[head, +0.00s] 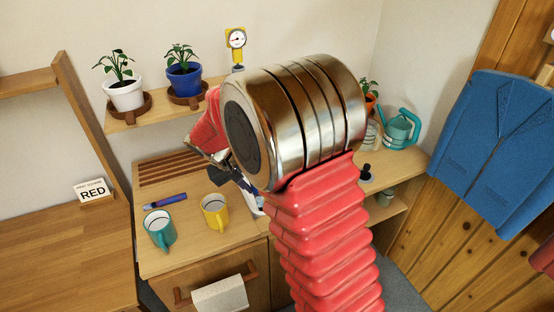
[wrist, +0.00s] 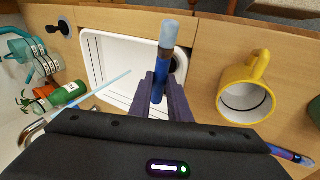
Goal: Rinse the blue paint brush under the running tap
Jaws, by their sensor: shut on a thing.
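The blue paint brush (wrist: 158,86) stands between the fingers of my gripper (wrist: 160,92) in the wrist view, its pale blue-grey tip pointing away from the fingers. My gripper is shut on it, over the white sink (wrist: 108,54). A thin pale-blue stream of water (wrist: 100,85) runs from the silver tap (wrist: 34,130) at lower left. In the picture the brush is to the right of the stream, apart from it. In the head view my gripper (head: 240,182) is partly hidden behind my arm, and so is most of the sink.
A yellow mug (head: 215,211) and a teal mug (head: 160,230) stand on the counter, with another blue stick-like item (head: 165,201) behind them. A green bottle (wrist: 66,94) and teal watering can (wrist: 24,46) are left in the wrist view. A towel (head: 220,293) hangs in front.

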